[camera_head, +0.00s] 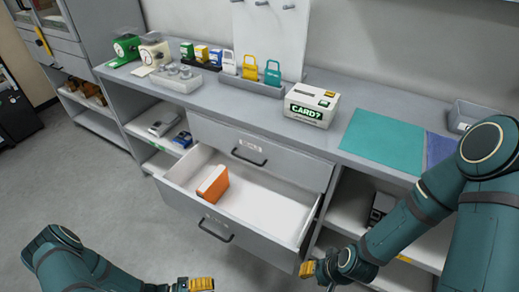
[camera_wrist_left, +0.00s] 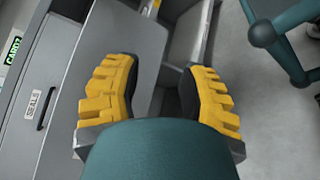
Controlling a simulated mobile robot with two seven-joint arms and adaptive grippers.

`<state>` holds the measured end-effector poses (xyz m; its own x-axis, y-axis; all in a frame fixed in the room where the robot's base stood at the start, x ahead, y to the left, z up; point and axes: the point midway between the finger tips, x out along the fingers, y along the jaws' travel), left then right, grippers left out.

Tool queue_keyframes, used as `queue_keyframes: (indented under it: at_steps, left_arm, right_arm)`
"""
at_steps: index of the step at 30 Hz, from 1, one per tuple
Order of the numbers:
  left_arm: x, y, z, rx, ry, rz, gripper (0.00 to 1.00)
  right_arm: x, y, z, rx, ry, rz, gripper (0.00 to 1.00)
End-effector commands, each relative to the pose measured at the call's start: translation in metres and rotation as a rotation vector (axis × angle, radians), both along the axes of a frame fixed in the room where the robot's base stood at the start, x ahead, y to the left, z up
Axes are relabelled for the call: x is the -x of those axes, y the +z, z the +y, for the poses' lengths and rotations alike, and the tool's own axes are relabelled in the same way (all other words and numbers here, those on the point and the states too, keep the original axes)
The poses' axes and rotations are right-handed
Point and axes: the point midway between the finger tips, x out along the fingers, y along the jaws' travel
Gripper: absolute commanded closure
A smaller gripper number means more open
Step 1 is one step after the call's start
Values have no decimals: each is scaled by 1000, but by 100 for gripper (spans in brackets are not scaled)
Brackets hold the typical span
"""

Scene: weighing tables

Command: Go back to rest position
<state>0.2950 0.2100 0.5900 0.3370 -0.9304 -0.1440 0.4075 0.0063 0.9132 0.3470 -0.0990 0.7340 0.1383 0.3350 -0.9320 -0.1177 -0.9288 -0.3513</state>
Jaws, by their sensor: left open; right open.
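My left gripper (camera_head: 201,284) shows only partly at the bottom edge of the head view, in front of the open drawer and apart from it. In the left wrist view its yellow fingers (camera_wrist_left: 160,95) are spread with nothing between them. My right gripper (camera_head: 307,269) is near the open drawer's front right corner; its fingertips are small and partly hidden there, and no held object shows. The open drawer (camera_head: 265,202) is pulled out from the counter, and an orange and white box (camera_head: 212,184) lies in its left part.
The grey counter (camera_head: 380,104) carries a white CARD? box (camera_head: 312,105), coloured tags (camera_head: 250,68), a green mat (camera_head: 382,140) and a grey bin (camera_head: 472,115). A closed drawer (camera_head: 262,150) is above the open one. Floor (camera_head: 110,200) is clear at left.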

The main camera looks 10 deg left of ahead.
Motion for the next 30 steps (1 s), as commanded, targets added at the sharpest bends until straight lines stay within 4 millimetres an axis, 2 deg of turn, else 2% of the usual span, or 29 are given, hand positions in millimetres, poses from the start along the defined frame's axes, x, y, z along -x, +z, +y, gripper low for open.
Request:
queue_keyframes:
  at_steps: [1, 4, 8, 11, 15, 18, 24, 30]
  left_arm:
    - [0, 9, -15, -50, -118, 54, 59]
    - [8, 19, -36, -197, -320, 169, 59]
    - [13, 33, -49, -444, -499, 255, 59]
    - [8, 46, -54, -655, -570, 260, 59]
    - [-11, 73, -64, -919, -572, 177, 59]
    - [-27, 96, -77, -1045, -521, 78, 59]
    - [-48, 134, -103, -1131, -413, -86, 59]
    - [-52, 144, -110, -1136, -379, -126, 59]
  right_arm:
    - [0, 0, 0, 0, 0, 0, 64]
    - [0, 0, 0, 0, 0, 0, 64]
    - [0, 0, 0, 0, 0, 0, 64]
    - [0, 0, 0, 0, 0, 0, 64]
    - [0, 0, 0, 0, 0, 0, 64]
    - [0, 0, 0, 0, 0, 0, 64]
    - [0, 0, 0, 0, 0, 0, 64]
    - [0, 0, 0, 0, 0, 0, 64]
